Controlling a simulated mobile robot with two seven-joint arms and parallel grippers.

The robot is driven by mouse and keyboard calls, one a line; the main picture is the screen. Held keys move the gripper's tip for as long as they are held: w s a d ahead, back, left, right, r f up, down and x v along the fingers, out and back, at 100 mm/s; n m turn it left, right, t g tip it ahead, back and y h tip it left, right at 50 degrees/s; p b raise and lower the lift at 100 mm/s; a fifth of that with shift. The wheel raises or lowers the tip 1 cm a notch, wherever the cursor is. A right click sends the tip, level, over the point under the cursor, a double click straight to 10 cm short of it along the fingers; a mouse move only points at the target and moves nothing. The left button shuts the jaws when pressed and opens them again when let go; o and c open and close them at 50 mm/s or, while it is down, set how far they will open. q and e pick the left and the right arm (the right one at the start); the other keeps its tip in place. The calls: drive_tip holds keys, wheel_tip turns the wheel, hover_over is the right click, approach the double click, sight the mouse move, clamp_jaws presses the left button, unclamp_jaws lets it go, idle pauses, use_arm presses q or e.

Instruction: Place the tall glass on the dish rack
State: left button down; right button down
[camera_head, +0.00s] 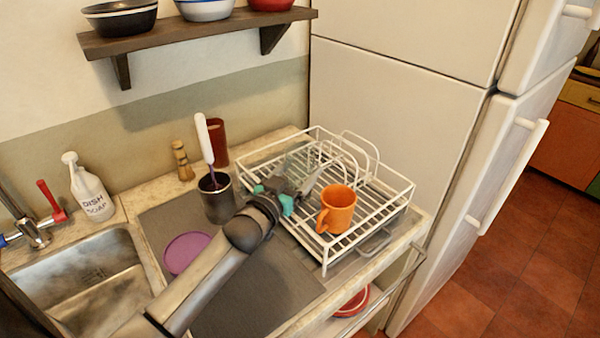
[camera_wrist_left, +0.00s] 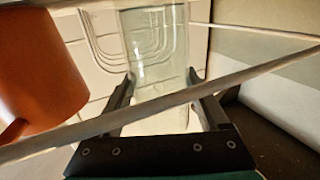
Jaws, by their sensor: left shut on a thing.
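The tall glass (camera_head: 298,163) is clear with a faint green tint. In the head view it is mostly hidden by my left gripper (camera_head: 296,186), over the left part of the white wire dish rack (camera_head: 391,201). In the left wrist view the glass (camera_wrist_left: 158,45) stands between the fingers of my left gripper (camera_wrist_left: 160,95), which is shut on it. Rack wires (camera_wrist_left: 210,85) cross in front of the fingers there. I cannot tell if the glass base touches the rack floor. My right gripper is not in view.
An orange mug (camera_head: 338,209) sits in the rack, right of my gripper; it also shows in the left wrist view (camera_wrist_left: 35,65). A dark cup with a white-handled utensil (camera_head: 217,200) and a purple plate (camera_head: 187,252) stand left. The fridge (camera_head: 400,100) is behind the rack.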

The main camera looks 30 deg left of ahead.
use_arm(q)
drive_tip(key=shift+f, duration=0.1)
unclamp_jaws()
drive_tip(key=s+p, duration=0.1)
drive_tip(key=s, duration=1.1)
idle(0.5)
